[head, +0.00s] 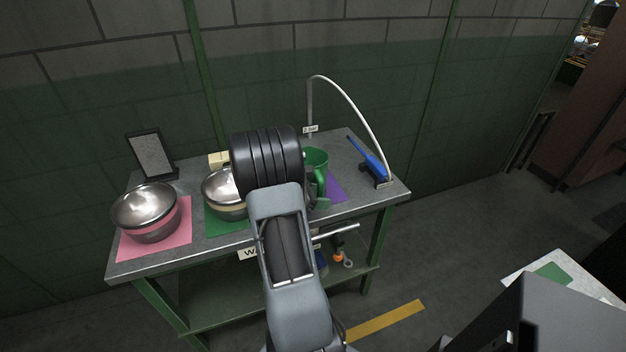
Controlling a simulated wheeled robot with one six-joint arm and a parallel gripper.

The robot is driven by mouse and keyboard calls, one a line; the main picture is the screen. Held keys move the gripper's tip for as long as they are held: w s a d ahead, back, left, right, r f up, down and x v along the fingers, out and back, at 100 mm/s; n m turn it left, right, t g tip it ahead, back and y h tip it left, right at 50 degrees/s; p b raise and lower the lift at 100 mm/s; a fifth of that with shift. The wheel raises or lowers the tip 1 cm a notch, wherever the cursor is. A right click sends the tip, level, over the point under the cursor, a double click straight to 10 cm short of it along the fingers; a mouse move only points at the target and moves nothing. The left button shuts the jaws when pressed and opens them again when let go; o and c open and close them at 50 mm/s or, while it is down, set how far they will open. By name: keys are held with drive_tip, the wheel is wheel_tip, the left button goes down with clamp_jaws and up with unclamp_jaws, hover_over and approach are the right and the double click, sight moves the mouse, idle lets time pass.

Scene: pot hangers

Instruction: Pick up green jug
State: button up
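The green jug (318,165) stands on the grey workbench, just right of my arm's dark wrist section. Its handle faces the front, and its left side is hidden behind my arm. A purple mat (335,187) shows at its right, partly covered. My arm reaches over the bench from the front. My gripper's fingers are hidden behind the wrist, so I cannot see whether they are open or touching the jug.
A steel bowl (146,208) is on a pink mat (178,238) at left. Another bowl (221,189) is on a green mat (222,226). A blue-handled tool (367,157) stands in a holder at right, under a curved white pipe (357,107). A black-framed panel (151,155) stands at the back left.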

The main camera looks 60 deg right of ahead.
clamp_jaws()
drive_tip(key=shift+r, duration=0.1)
idle(0.5)
